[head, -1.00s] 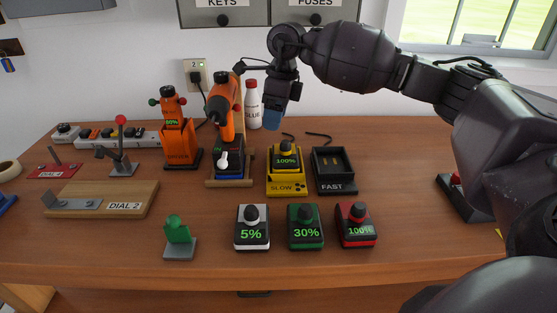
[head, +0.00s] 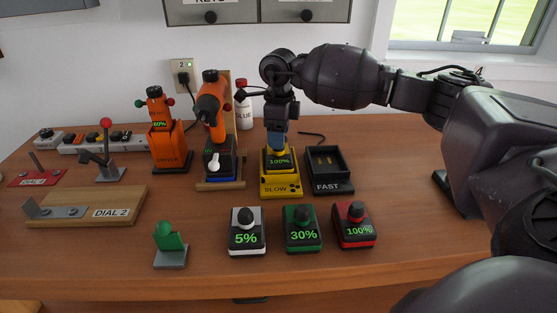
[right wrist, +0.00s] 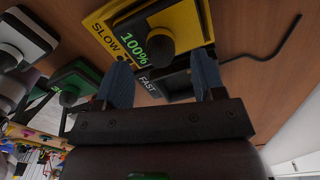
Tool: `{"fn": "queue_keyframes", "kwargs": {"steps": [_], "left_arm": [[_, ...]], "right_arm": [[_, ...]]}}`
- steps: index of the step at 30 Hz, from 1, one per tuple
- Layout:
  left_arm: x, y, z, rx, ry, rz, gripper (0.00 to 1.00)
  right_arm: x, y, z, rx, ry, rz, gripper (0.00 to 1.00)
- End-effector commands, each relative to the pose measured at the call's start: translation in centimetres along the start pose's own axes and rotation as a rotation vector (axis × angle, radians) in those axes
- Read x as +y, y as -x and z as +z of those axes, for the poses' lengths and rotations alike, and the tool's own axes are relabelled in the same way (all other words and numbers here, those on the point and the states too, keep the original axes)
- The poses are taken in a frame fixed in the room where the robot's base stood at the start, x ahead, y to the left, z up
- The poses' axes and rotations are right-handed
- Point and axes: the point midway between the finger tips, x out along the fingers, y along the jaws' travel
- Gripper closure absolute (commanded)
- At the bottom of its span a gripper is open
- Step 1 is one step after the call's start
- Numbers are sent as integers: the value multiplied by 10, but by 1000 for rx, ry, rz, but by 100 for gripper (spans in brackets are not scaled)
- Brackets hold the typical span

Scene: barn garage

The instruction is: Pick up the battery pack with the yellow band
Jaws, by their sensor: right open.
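The battery pack with the yellow band (head: 279,162) reads 100% and sits in the yellow SLOW charger (head: 281,188). In the right wrist view the pack (right wrist: 133,47) shows its dark round knob on top. My right gripper (head: 278,139) is right above the pack, pointing down, and its fingers hide the knob in the head view. In the right wrist view the two blue fingers (right wrist: 162,82) are apart and empty, with the knob just beyond the gap between them. I cannot tell whether they touch the pack. My left gripper is not in view.
The empty black FAST charger (head: 327,176) stands close on the right. White 5% (head: 246,238), green 30% (head: 302,235) and red 100% (head: 355,230) packs stand in front. An orange drill (head: 211,108) on its stand is on the left, a glue bottle (head: 244,110) behind.

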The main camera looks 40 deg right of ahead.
Motion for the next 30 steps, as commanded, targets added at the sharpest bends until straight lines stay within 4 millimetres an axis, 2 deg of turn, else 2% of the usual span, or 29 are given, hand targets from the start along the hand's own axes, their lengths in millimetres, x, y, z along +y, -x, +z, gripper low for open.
{"fn": "queue_keyframes", "kwargs": {"steps": [3,6,14,26,30], "left_arm": [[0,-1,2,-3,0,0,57],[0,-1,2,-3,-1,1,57],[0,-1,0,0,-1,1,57],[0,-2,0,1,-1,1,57],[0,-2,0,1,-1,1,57]], "right_arm": [[0,-20,2,2,0,4,37],[0,-30,1,1,-1,2,37],[0,-32,2,-1,0,1,37],[0,-32,2,-1,0,1,98],[0,-32,2,-1,0,1,100]]}}
